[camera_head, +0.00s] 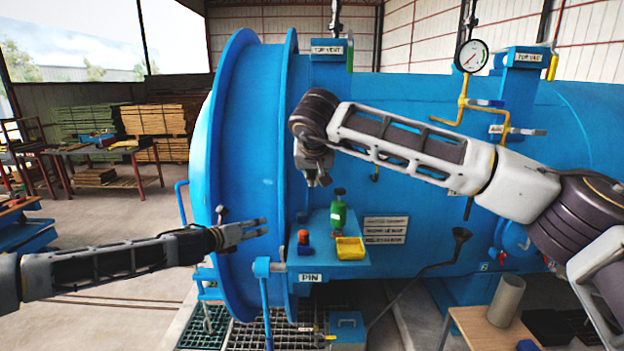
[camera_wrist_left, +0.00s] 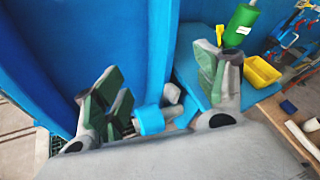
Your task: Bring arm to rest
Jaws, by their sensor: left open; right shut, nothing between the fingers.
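My left gripper (camera_head: 263,230) reaches in from the left, in front of the blue autoclave's (camera_head: 255,150) large end ring. Its fingers are spread and empty; they also show in the left wrist view (camera_wrist_left: 160,85). A blue-and-grey fitting (camera_wrist_left: 150,119) shows between and beyond the fingers there; I cannot tell whether they touch it. My right gripper (camera_head: 318,180) hangs pointing down from the right arm, in front of the vessel and above the small shelf. It is shut and empty.
The blue shelf marked PIN (camera_head: 308,268) holds a green bottle (camera_head: 338,215), a yellow tray (camera_head: 350,248) and a red-and-blue item (camera_head: 303,240). A blue post (camera_head: 264,290) stands beside it. A pressure gauge (camera_head: 471,56) and yellow pipes rise at upper right. A wooden table (camera_head: 480,330) is at lower right.

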